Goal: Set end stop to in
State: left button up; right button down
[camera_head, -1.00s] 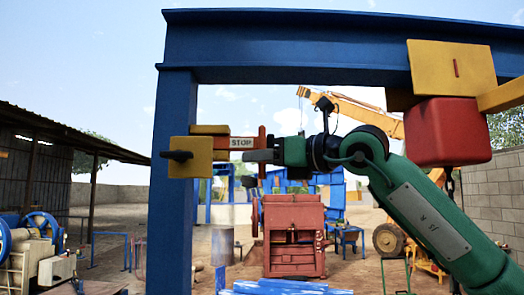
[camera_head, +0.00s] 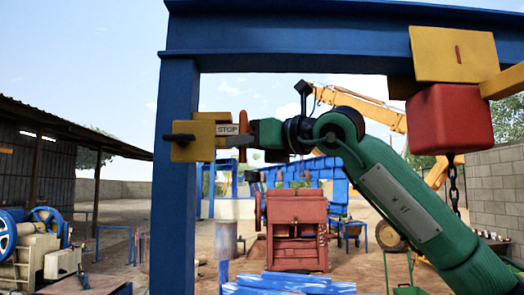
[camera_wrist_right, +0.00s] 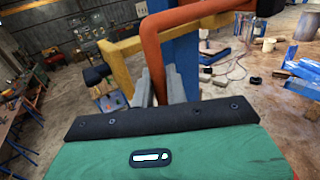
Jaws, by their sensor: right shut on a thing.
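The end stop is a yellow block (camera_head: 192,141) on the blue post, with a black knob on its left. The bar ends in an upright orange handle (camera_head: 243,123). My right gripper (camera_head: 240,141) is shut on this handle, just right of the yellow block. In the right wrist view the orange handle (camera_wrist_right: 151,60) bends down between the grey fingers of my right gripper (camera_wrist_right: 161,85). The fingers partly hide the handle. My left gripper is not in view.
The blue post (camera_head: 175,210) and overhead beam (camera_head: 330,45) frame the workspace. A red block (camera_head: 449,118) hangs under the beam at right, above a chain.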

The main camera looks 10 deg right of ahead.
jog(key=a, duration=0.2)
jog(key=shift+w+a+r+b, duration=0.1)
jog(key=shift+w+a+b, duration=0.15)
jog(key=shift+a+b, duration=0.05)
jog(key=c, duration=1.5)
grip_release()
jog(key=shift+a, duration=0.1)
